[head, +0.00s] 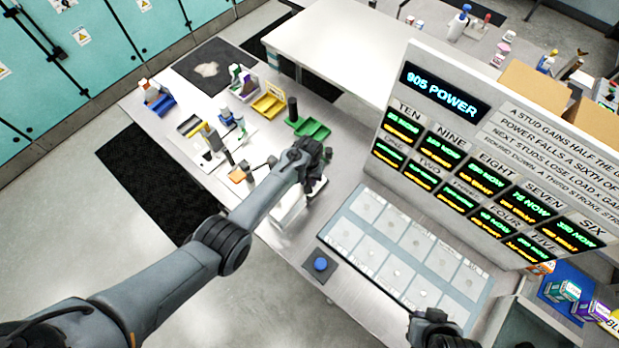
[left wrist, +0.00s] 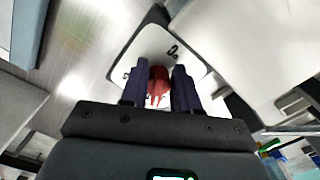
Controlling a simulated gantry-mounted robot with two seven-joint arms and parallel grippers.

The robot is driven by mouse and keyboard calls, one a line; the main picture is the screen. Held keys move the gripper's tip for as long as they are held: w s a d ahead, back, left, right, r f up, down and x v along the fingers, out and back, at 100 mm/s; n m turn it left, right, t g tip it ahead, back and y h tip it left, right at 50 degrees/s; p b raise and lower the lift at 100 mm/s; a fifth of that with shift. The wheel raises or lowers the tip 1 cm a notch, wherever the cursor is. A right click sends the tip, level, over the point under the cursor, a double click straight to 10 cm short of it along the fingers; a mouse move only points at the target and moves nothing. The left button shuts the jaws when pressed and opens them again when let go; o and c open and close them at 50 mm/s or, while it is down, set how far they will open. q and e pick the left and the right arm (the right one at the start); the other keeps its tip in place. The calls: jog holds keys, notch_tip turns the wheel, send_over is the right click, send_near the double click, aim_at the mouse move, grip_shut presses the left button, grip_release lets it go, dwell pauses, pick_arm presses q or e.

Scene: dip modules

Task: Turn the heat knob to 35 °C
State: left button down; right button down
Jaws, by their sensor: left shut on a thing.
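The red heat knob (left wrist: 158,80) sits on a white plate (left wrist: 176,44) with small dark markings, in the left wrist view. The markings are too small to read as a setting. My left gripper (left wrist: 160,92) is shut on the knob, with one dark finger on each side. In the head view my left gripper (head: 312,178) is over a white device (head: 288,208) on the bench, and the knob is hidden. My right gripper (head: 435,335) shows only partly at the bottom edge, and its fingers cannot be made out.
A blue button (head: 320,264) on a dark pad lies in front of a panel of pale tiles (head: 400,250). A tall display board (head: 480,150) stands behind the panel. Green trays (head: 312,129) and a yellow tray (head: 270,101) lie behind my left gripper.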

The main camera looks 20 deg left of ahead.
pick_arm(q)
jog(key=shift+a+m, duration=0.15)
jog(key=shift+m, duration=1.05)
jog(key=c, duration=0.8)
grip_release()
jog(key=shift+r, duration=0.1)
jog(key=shift+r+p, duration=0.25)
jog(key=shift+p, duration=0.1)
notch_tip(320, 180, up, 9)
jog(key=shift+r+p, duration=0.1)
jog(key=shift+p, duration=0.5)
jog(key=shift+r, duration=0.45)
